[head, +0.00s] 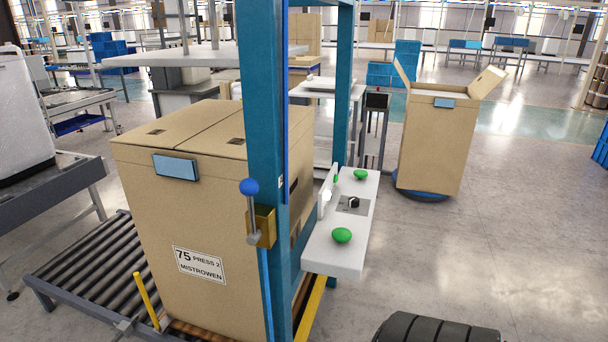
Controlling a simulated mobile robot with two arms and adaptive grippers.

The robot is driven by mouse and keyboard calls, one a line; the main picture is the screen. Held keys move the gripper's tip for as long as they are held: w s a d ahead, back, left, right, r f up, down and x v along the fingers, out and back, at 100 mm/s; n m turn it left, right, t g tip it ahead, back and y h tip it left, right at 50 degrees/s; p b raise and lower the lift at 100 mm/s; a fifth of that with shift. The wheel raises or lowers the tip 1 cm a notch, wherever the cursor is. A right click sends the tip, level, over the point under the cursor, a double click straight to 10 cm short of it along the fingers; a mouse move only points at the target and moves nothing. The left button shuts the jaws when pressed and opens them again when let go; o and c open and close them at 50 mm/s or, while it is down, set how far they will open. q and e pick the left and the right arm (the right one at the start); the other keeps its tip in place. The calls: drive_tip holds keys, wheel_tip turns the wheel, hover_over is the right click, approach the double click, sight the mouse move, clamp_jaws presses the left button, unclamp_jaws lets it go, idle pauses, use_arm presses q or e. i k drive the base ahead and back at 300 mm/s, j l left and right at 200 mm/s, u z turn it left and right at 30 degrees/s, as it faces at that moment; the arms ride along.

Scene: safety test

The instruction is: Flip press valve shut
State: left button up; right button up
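The press valve (261,227) is a brass-coloured block on the front blue post of the press frame. Its lever (252,211) has a blue ball knob (249,187) at the top and a grey rounded end at the bottom. The lever stands nearly upright, knob up. I cannot tell from its look alone whether the valve is open or shut. Neither of my grippers shows in the head view, and nothing touches the lever.
A large cardboard box (205,230) labelled "75 PRESS 2" stands behind the post on a roller conveyor (75,262). A white control shelf (347,212) with two green buttons juts out right of the post. A dark ribbed shape (437,330) shows at the bottom. Open floor lies right.

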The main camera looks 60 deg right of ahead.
sight(248, 187)
drive_tip(key=z, duration=1.5)
drive_tip(key=u, duration=0.2)
